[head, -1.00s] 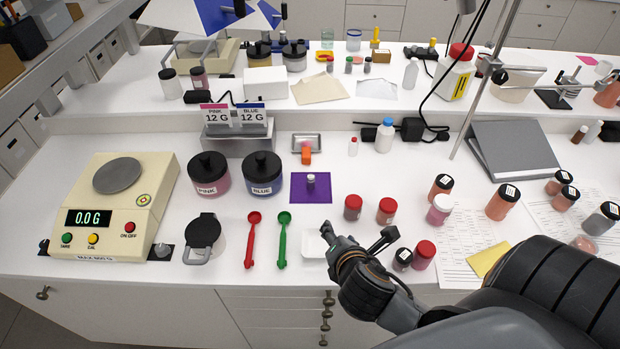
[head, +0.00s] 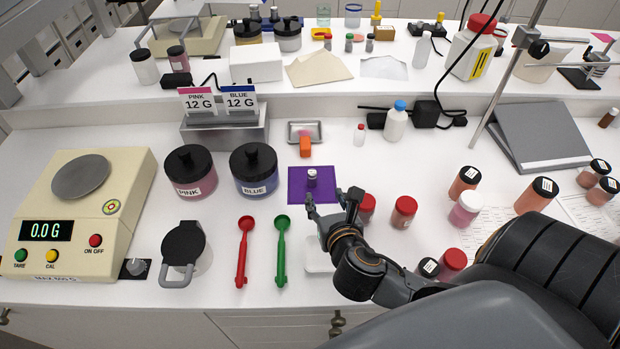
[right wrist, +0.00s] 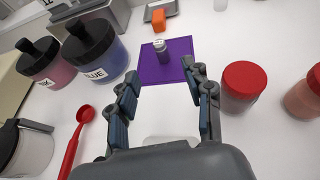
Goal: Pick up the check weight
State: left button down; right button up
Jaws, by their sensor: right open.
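The check weight (head: 312,178) is a small grey metal cylinder with a knob on top. It stands upright on a purple mat (head: 297,196). In the right wrist view the weight (right wrist: 163,55) stands on the mat (right wrist: 180,67), ahead of my fingers and between their lines. My right gripper (head: 332,200) is open and empty at the front edge of the mat, apart from the weight. Its two fingers (right wrist: 160,82) show spread in the right wrist view. My left gripper is not in view.
Left of the mat stand the blue jar (head: 254,170) and pink jar (head: 190,172). Red-capped jars (head: 404,212) stand close on the right. Red (head: 243,250) and green (head: 282,250) scoops lie in front. An orange block (head: 305,146) lies behind the mat.

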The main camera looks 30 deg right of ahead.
aim_at(313, 178)
jog(key=x, duration=0.9)
jog(key=shift+w+f+p, duration=0.2)
jog(key=shift+f+p, duration=0.15)
jog(key=shift+f, duration=0.1)
jog(key=shift+w+d+f, duration=0.2)
jog(key=shift+w+f, duration=0.05)
jog(key=shift+w, duration=0.2)
jog(key=p+x, duration=0.1)
jog(key=x, duration=0.3)
jog(key=shift+f, duration=0.3)
grip_shut()
